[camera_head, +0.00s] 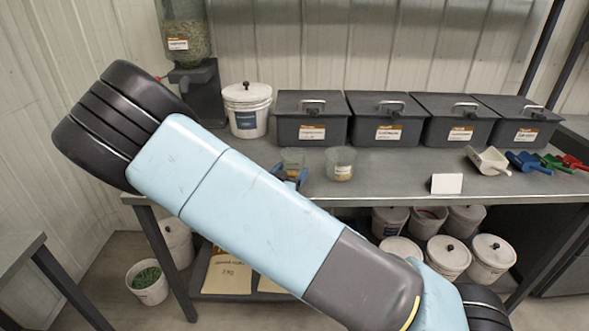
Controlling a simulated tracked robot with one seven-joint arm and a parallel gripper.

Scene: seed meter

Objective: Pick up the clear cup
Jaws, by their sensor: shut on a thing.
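A clear cup (293,157) is near the front of the grey workbench, just beyond my arm. My gripper (290,174) shows only in part, as small blue and dark finger parts on both sides of this cup's lower part. It is shut on the cup. My forearm hides the rest of the gripper and the cup's base, so I cannot tell whether the cup touches the bench. A second clear cup (341,164), with a label and a little something in its bottom, stands upright to the right, apart from the gripper.
Lidded dark bins (312,131) line the back of the workbench (400,171). A white bucket (246,118) and a seed dispenser (187,45) stand at the left. A white card (446,184) and several coloured scoops (528,162) are at the right. White buckets (447,258) stand below.

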